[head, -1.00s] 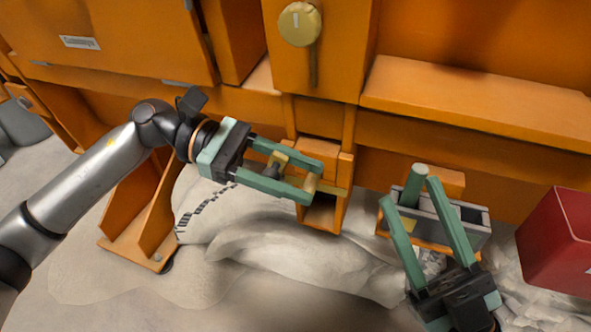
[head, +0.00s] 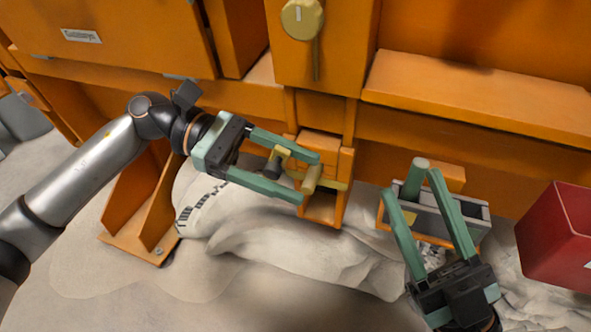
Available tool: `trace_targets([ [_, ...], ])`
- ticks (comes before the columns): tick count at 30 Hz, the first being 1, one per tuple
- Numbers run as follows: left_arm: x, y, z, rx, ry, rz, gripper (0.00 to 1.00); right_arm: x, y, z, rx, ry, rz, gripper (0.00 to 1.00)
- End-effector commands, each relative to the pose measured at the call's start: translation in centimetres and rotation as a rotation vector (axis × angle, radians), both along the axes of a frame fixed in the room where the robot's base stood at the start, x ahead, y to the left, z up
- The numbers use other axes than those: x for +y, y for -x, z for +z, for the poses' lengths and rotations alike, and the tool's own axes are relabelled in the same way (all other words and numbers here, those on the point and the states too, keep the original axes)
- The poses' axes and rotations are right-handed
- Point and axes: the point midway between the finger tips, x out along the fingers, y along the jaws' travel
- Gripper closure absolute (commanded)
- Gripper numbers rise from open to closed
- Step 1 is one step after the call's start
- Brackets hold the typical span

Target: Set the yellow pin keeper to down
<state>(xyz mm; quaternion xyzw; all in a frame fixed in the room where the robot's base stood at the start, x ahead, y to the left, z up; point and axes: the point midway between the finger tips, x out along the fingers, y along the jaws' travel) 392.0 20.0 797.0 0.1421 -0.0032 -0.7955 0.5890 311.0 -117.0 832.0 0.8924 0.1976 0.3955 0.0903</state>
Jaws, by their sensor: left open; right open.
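The yellow pin keeper seems to be the small yellow bar (head: 312,179) on the front of an orange block under the cabinet. A dark pin with a yellow piece (head: 274,162) lies between the fingers. My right gripper (head: 410,183) is open and points up at a grey tray.
A red bin (head: 560,245) is at the far right. A yellow knob (head: 302,18) is on the orange cabinet above. Pale sand lies below.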

Motion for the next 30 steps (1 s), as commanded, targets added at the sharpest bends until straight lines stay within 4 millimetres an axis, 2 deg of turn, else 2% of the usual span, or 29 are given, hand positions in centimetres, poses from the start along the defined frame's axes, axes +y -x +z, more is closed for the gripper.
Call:
trace_targets([
  [9, 6.2, -1.8, 1.6, 0.001, -0.002, 0.006, 0.32, -0.1, 0.1, 1.7, -0.004, -0.015, 0.006, 0.5],
  [15, 9.5, -2.7, 2.3, 0.002, -0.001, 0.004, 0.32, -0.3, 0.1, 2.3, -0.005, -0.02, 0.007, 0.5],
  [21, 10.9, -3.0, 2.5, 0.001, -0.001, 0.0, 0.32, -0.3, 0.1, 2.5, -0.006, -0.019, 0.01, 0.5],
  [29, 11.0, -3.0, 2.5, 0.001, -0.001, -0.001, 0.32, -0.3, 0.2, 2.5, -0.008, -0.016, 0.011, 0.5],
  [30, 11.0, -3.0, 2.5, 0.001, -0.001, -0.001, 0.36, -0.3, 0.2, 2.5, -0.01, -0.016, 0.011, 0.5],
])
